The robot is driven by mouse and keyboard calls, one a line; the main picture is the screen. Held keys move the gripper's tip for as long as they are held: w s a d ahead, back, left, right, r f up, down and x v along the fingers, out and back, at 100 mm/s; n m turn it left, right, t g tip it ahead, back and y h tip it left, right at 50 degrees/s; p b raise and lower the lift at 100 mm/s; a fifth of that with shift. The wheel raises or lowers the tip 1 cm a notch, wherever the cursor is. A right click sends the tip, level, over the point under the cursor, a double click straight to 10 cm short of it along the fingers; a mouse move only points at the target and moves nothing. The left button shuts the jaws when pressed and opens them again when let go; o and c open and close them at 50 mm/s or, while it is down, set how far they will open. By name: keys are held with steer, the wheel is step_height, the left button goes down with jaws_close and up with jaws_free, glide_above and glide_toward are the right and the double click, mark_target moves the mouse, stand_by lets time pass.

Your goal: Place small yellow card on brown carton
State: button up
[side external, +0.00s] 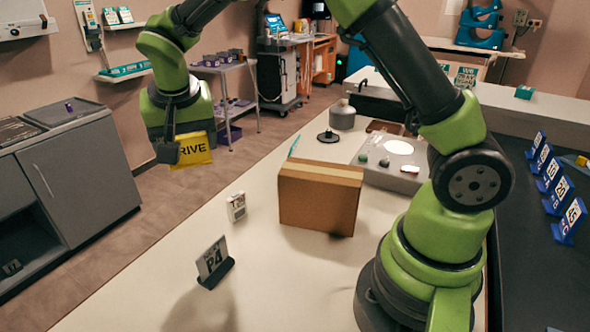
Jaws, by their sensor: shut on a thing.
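The small yellow card (195,149), with dark lettering that reads "RIVE" where it shows, is held in my gripper (178,150). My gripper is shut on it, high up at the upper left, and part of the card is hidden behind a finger. The brown carton (318,203) stands closed on the pale table, with a lighter tape strip along its top. The card is to the left of the carton in the picture and apart from it. The carton's top is bare.
A small white box (236,207) and a P4 sign in a dark stand (214,263) are left of the carton. A grey tray with stones (392,161), a dark round stand (328,136) and a grey canister (342,115) are behind it. The table (285,290) is clear in front.

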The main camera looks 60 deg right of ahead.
steer(key=s+d+r+m+g+h, duration=0.1)
steer(key=s+d+r+m, duration=0.25)
steer(key=s+d, duration=0.4)
steer(key=m+g, duration=0.2)
steer(key=m, duration=0.5)
glide_above(325, 166)
steer(key=a, duration=0.2)
steer(key=shift+h, duration=0.4)
step_height(325, 166, down, 4)
steer(key=shift+s+d+f, duration=0.1)
steer(key=shift+f, duration=2.3)
steer(key=o, duration=0.9)
steer(key=shift+f, duration=0.15)
